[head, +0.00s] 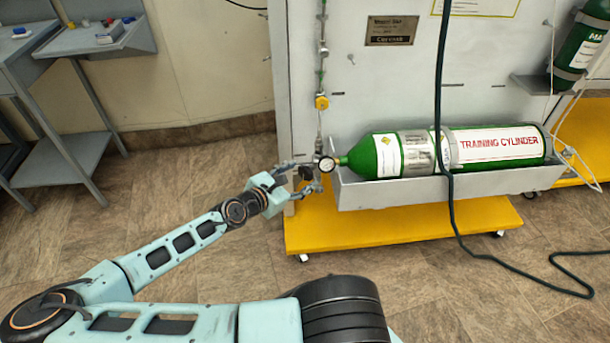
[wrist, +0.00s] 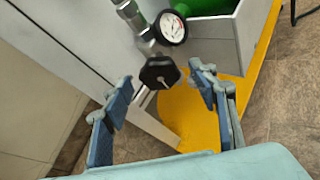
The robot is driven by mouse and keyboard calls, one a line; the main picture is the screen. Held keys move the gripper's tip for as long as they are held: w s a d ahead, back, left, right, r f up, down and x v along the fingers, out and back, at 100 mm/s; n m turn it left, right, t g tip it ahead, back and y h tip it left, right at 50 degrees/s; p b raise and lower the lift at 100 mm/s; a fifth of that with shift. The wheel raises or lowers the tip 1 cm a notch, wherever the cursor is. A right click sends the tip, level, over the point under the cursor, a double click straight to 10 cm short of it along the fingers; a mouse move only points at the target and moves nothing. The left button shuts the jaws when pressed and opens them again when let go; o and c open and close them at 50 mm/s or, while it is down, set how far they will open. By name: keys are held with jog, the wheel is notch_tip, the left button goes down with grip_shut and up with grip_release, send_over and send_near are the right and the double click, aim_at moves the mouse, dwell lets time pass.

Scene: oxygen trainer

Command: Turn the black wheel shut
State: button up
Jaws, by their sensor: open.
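The black wheel (wrist: 160,72) shows in the wrist view as a dark, many-sided knob below a round white gauge (wrist: 172,28). In the head view the black wheel (head: 305,173) is small and partly covered by my fingers. My gripper (wrist: 163,92) is open, with one blue-padded finger on each side of the wheel and slightly nearer the camera. Gaps show between the wheel and both fingers. In the head view my gripper (head: 304,178) is at the left end of the green training cylinder (head: 376,155), beside the gauge (head: 327,164).
The cylinder lies in a grey trough (head: 450,190) on a yellow wheeled base (head: 400,228). A dark hose (head: 450,190) hangs in front of it and runs over the floor. A grey table (head: 75,60) stands at the left. The floor between is clear.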

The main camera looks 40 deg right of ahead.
aim_at(304, 174)
jog(key=shift+x, duration=1.5)
jog(key=c, duration=1.2)
